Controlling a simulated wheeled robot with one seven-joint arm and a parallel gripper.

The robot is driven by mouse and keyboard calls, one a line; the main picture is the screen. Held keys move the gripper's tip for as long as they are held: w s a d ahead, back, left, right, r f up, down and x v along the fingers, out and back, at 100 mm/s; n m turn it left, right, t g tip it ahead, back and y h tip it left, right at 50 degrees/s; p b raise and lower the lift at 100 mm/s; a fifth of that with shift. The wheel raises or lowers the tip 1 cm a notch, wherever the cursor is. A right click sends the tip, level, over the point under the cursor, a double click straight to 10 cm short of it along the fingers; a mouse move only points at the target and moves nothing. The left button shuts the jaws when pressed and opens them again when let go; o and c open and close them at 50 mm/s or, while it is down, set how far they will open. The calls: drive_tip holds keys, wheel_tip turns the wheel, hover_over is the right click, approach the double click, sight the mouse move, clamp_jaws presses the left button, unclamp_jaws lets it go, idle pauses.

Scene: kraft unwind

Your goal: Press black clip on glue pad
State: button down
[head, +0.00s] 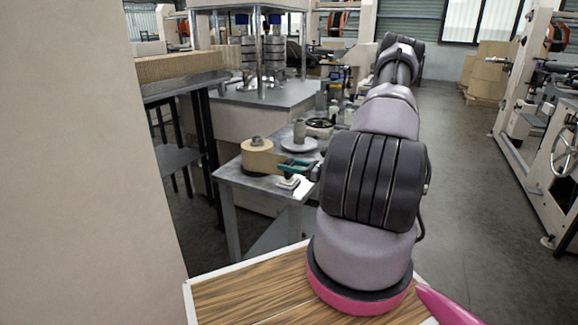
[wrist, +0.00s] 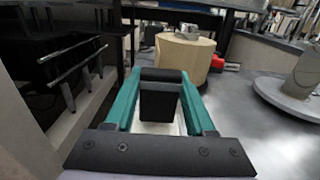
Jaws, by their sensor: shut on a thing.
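My gripper (head: 296,166) reaches over the near edge of a grey metal table (head: 235,178). In the wrist view, its teal fingers (wrist: 160,100) are shut on the black clip (wrist: 160,98), which sits between them. A pale pad (wrist: 150,129), seemingly the glue pad, shows partly below and behind the clip; the clip hides much of it. In the head view, a small whitish pad (head: 288,184) lies just under the gripper near the table edge. I cannot tell whether the clip touches the pad.
A brown kraft roll (head: 258,158) with a metal piece on top stands left of the gripper; it is ahead in the wrist view (wrist: 185,58). A red object (wrist: 217,62) is beside it. A round grey plate with a post (head: 299,145) stands behind. A beige wall (head: 70,160) fills the left.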

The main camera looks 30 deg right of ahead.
sight(289, 160)
drive_tip(key=shift+f, duration=0.55)
idle(1.3)
drive_tip(key=shift+r, duration=3.55)
